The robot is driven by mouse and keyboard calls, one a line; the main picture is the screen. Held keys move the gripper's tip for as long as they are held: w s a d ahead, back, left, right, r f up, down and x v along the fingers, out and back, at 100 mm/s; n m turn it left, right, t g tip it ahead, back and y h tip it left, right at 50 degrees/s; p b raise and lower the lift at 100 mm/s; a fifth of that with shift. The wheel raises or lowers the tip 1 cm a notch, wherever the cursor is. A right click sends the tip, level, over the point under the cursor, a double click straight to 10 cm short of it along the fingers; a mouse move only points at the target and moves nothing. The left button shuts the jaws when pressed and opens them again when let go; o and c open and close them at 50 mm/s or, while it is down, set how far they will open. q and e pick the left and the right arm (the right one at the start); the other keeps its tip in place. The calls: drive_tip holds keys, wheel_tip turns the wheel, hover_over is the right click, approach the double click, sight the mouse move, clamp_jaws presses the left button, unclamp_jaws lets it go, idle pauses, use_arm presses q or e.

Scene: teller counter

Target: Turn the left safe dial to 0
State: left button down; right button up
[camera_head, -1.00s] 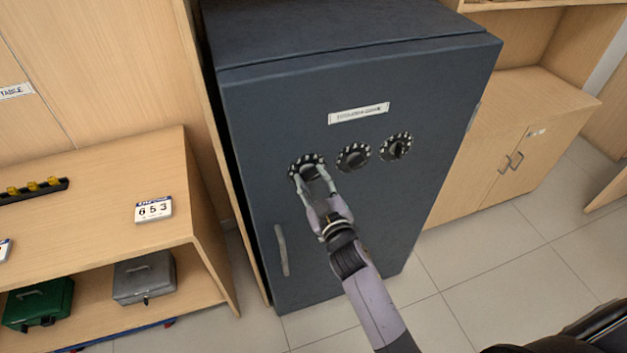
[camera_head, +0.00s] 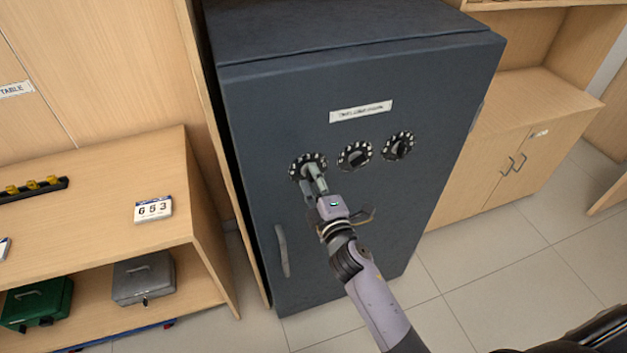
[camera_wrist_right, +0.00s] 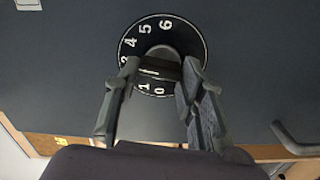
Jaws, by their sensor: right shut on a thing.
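The dark blue-grey safe (camera_head: 370,210) stands upright with three round black dials in a row below a white label. The left dial (camera_head: 299,163) is partly covered by my right gripper (camera_head: 316,178). In the right wrist view the left dial (camera_wrist_right: 137,45) shows white digits around its rim, with 4, 5 and 6 at the top and 1 and 0 near the bottom. My right gripper (camera_wrist_right: 158,82) has its fingers on either side of the dial's central knob (camera_wrist_right: 168,66), shut on it. The middle dial (camera_head: 355,156) and right dial (camera_head: 397,146) are untouched. My left gripper is not in view.
The safe's handle (camera_head: 281,250) is below the left dial. A wooden cabinet (camera_head: 510,150) stands right.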

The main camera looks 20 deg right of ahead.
drive_tip(key=n, duration=0.5)
drive_tip(key=shift+f+n, duration=0.1)
drive_tip(key=shift+n, duration=0.2)
drive_tip(key=n, duration=0.4)
drive_tip(key=shift+n, duration=0.3)
drive_tip(key=n+p, duration=0.1)
drive_tip(key=n, duration=0.3)
drive_tip(key=shift+f+p, duration=0.1)
drive_tip(key=shift+p, duration=0.2)
drive_tip(key=n+p, duration=0.1)
drive_tip(key=n, duration=0.4)
drive_tip(key=shift+f+p, duration=0.15)
drive_tip(key=shift+p, duration=0.2)
drive_tip(key=shift+n, duration=0.4)
drive_tip(key=o, duration=1.1)
drive_tip(key=shift+o, duration=0.2)
drive_tip(key=shift+s, duration=0.15)
